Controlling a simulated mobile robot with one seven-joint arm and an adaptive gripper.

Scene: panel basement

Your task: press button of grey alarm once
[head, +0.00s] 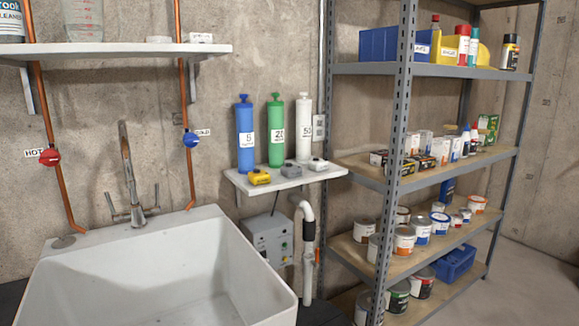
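A small grey box-shaped device (291,170), which looks like the grey alarm, sits on the small white wall shelf (285,184) right of the sink. It stands between a similar yellow device (259,177) on its left and a whitish one (318,164) on its right. Its button is too small to make out clearly. My gripper is not in view.
Blue (245,138), green (275,133) and white (304,130) cylinders stand behind the devices. A grey control box (268,242) and a white drain pipe (307,225) are below. A white sink (165,270) is at left, a metal rack (395,140) at right.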

